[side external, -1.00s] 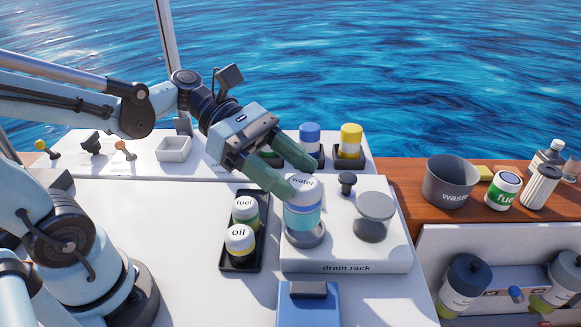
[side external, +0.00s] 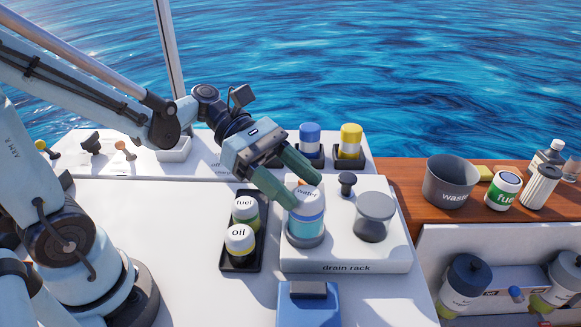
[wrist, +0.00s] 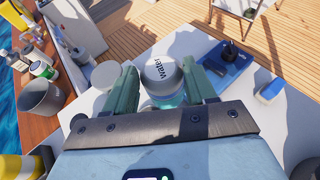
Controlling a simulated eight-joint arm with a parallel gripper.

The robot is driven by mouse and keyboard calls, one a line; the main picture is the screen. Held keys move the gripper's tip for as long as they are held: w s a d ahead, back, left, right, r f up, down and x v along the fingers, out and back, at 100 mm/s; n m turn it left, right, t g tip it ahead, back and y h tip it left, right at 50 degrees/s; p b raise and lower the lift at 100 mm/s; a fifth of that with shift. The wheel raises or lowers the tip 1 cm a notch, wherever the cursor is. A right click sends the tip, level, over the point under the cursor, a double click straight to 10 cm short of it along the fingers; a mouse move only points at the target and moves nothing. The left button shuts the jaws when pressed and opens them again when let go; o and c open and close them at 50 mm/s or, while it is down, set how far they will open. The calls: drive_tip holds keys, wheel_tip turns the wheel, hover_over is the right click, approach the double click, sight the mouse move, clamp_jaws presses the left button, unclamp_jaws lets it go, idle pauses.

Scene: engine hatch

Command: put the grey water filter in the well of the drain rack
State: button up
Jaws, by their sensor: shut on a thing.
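The water filter (side external: 308,217) has a pale grey-white cap lettered "water" and a blue-green body. It stands upright at the left well of the white drain rack (side external: 345,257), its foot within the grey ring. Whether it rests on the bottom is hidden. My gripper (side external: 304,190) reaches in from the upper left, shut on the filter with its green fingers on either side of the cap. In the wrist view, the filter's cap (wrist: 163,75) lies between the two fingers.
A grey-topped cylinder (side external: 375,216) and a black knob (side external: 347,184) stand on the rack. A black tray (side external: 237,262) with fuel and oil filters is just left. Blue (side external: 310,138) and yellow (side external: 350,142) filters stand behind. The waste bin (side external: 450,182) is right.

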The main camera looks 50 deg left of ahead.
drive_tip(key=shift+w+a+f, duration=0.55)
drive_tip(key=shift+w+f, duration=0.05)
drive_tip(key=shift+f, duration=0.6)
drive_tip(key=shift+w+a+f, duration=0.6)
drive_tip(key=shift+f, duration=0.55)
drive_tip(key=shift+w+a+f, duration=0.55)
drive_tip(key=shift+w+f, duration=0.05)
drive_tip(key=shift+f, duration=0.6)
drive_tip(key=o, duration=1.2)
drive_tip(key=shift+f, duration=0.1)
